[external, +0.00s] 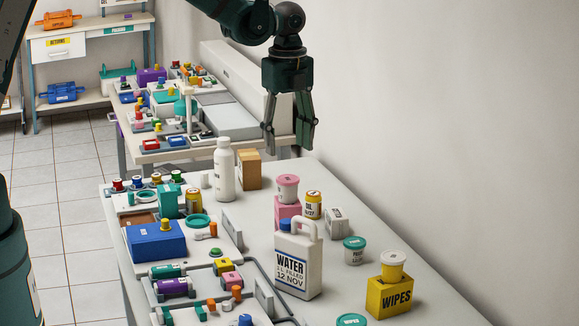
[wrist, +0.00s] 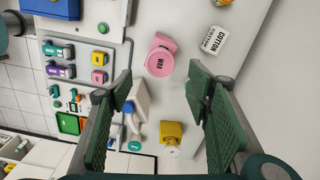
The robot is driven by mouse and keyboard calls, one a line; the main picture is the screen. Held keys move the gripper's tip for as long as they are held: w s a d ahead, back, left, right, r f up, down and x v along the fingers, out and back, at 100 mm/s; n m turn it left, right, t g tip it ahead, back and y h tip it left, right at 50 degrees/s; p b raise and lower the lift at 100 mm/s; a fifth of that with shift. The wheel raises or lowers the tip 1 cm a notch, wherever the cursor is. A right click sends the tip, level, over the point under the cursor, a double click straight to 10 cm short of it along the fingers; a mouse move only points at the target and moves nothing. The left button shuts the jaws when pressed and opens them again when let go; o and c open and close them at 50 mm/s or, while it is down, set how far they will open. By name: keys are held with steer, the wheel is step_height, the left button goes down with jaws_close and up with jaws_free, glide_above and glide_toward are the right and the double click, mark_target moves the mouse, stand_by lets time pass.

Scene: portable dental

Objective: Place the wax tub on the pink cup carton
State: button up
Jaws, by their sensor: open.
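The wax tub (external: 288,188), white with a pink lid and label, stands upright on the pink cup carton (external: 287,211) in the external view. In the wrist view the tub's pink face marked WAX (wrist: 158,63) shows, with part of the pink carton (wrist: 161,40) beyond it. My gripper (external: 287,147) is open and empty. It hangs above the tub, apart from it. Its two fingers (wrist: 163,85) frame the lower middle of the wrist view. The water jug hides part of the carton's lower front in the external view.
A white water jug (external: 297,262) stands close in front of the carton. A yellow tin (external: 313,205) and a white cotton box (external: 337,220) are beside it. A white bottle (external: 224,172) stands behind left. A yellow wipes carton (external: 388,297) bears another tub. The right table edge is clear.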

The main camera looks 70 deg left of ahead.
steer(key=shift+r, duration=1.1)
steer(key=s+d+r+n+t, duration=0.2)
steer(key=s+d+r+n, duration=0.15)
steer(key=s+r, duration=0.45)
steer(key=s+d+r+n+t, duration=0.15)
steer(key=s+r+n, duration=0.35)
steer(key=s, duration=0.6)
steer(key=s+d+n+t, duration=0.3)
steer(key=s+n, duration=0.4)
steer(key=s, duration=1.1)
steer(key=shift+s+t, duration=0.35)
